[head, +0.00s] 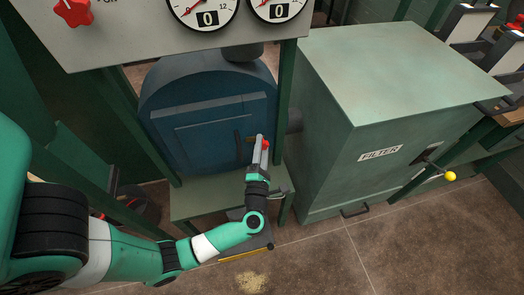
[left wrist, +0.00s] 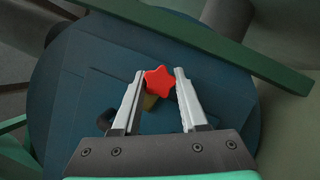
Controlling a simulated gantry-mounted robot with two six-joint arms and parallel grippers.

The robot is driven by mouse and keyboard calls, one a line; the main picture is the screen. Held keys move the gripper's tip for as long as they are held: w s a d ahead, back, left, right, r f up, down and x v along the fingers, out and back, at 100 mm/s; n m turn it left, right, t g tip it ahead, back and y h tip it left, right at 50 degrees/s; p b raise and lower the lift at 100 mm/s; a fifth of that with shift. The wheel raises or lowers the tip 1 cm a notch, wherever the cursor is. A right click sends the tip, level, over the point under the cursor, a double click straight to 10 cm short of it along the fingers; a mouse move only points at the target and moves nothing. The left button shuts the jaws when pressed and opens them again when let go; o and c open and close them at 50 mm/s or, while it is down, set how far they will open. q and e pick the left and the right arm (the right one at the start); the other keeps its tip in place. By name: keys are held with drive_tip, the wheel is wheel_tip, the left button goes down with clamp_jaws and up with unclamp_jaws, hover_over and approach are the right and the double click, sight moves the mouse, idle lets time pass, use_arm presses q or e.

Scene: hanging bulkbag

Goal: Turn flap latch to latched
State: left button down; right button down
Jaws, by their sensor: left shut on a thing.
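A blue round-topped housing (head: 205,100) with a rectangular flap panel stands below the gauge panel. A red star-shaped knob (left wrist: 159,81), seemingly the flap latch's, sits in front of it. My left gripper (head: 262,143) reaches up to it at the housing's right side. In the left wrist view its two grey fingers (left wrist: 159,78) stand on either side of the knob, shut on it. A bit of red also shows between the fingers in the head view. A dark upright bar (head: 238,148) is just left of the fingers. The latch's body behind the knob is mostly hidden. My right gripper is not in view.
A large green filter box (head: 325,140) stands close on the right, with a yellow-ball lever (head: 450,176). The gauge panel (head: 130,38) hangs above, with another red star knob (head: 75,10). Green posts flank the housing. Spilled grains (head: 247,282) lie on the floor.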

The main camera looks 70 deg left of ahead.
use_arm(q)
drive_tip(key=shift+n+y+b, duration=0.4)
drive_tip(key=shift+n+b, duration=0.3)
drive_tip(key=shift+n, duration=0.4)
drive_tip(key=shift+c, duration=2.2)
unclamp_jaws()
drive_tip(key=p+v, duration=0.2)
drive_tip(key=v, duration=0.9)
drive_tip(key=shift+d, duration=0.35)
drive_tip(key=shift+f, duration=0.1)
